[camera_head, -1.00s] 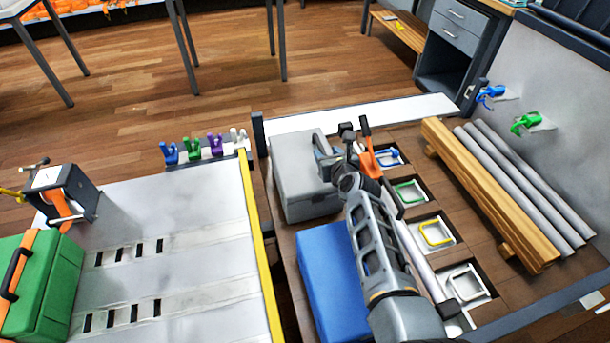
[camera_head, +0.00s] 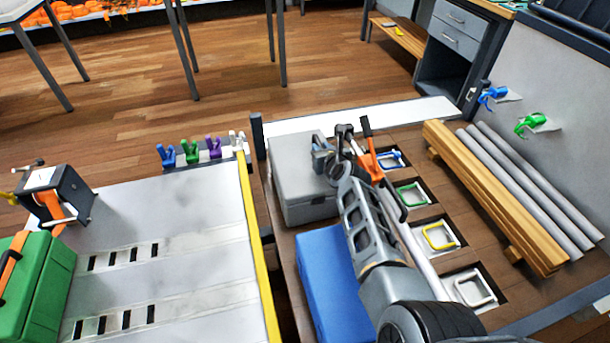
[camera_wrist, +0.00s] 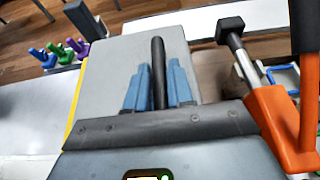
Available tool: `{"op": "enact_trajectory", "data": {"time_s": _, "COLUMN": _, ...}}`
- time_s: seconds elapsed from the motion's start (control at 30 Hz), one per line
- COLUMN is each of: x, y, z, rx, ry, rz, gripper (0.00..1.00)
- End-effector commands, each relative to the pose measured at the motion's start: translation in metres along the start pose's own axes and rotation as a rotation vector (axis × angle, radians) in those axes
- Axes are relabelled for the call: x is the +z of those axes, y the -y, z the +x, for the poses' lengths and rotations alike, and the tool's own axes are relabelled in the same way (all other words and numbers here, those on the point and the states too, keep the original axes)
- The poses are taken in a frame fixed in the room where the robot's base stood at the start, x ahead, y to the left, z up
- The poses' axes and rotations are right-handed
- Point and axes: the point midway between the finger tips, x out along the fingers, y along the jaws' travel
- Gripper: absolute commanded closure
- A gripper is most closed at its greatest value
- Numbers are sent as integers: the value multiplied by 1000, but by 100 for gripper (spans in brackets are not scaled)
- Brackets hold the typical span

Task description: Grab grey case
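The grey case (camera_head: 298,166) sits at the far left of the wooden-topped bench, behind a blue case. In the wrist view its pale lid (camera_wrist: 108,62) fills the middle. My gripper (camera_head: 323,158) is at the case's right part, above its lid. In the wrist view my gripper (camera_wrist: 158,75) has its two blue-grey fingers on either side of the case's black handle (camera_wrist: 158,48). The fingers are very close to the handle, but I cannot tell whether they press on it. The handle's lower end is hidden behind my gripper's body.
The blue case (camera_head: 332,280) stands just in front. A long orange-handled tool (camera_head: 373,165) lies close to my gripper's right. Wooden beams (camera_head: 490,190) and grey pipes (camera_head: 530,190) lie further right. A yellow-edged table (camera_head: 160,240) with a green case (camera_head: 38,285) is at left.

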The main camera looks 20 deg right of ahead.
Motion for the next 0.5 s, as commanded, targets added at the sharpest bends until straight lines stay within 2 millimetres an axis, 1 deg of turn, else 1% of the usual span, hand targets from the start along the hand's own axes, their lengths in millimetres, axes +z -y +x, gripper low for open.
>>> {"op": "enact_trajectory", "data": {"time_s": 0.03, "x": 0, "y": 0, "z": 0, "rx": 0, "ry": 0, "rz": 0, "gripper": 85}}
{"op": "enact_trajectory", "data": {"time_s": 0.2, "x": 0, "y": 0, "z": 0, "rx": 0, "ry": 0, "rz": 0, "gripper": 100}}
{"op": "enact_trajectory", "data": {"time_s": 0.5, "x": 0, "y": 0, "z": 0, "rx": 0, "ry": 0, "rz": 0, "gripper": 100}}
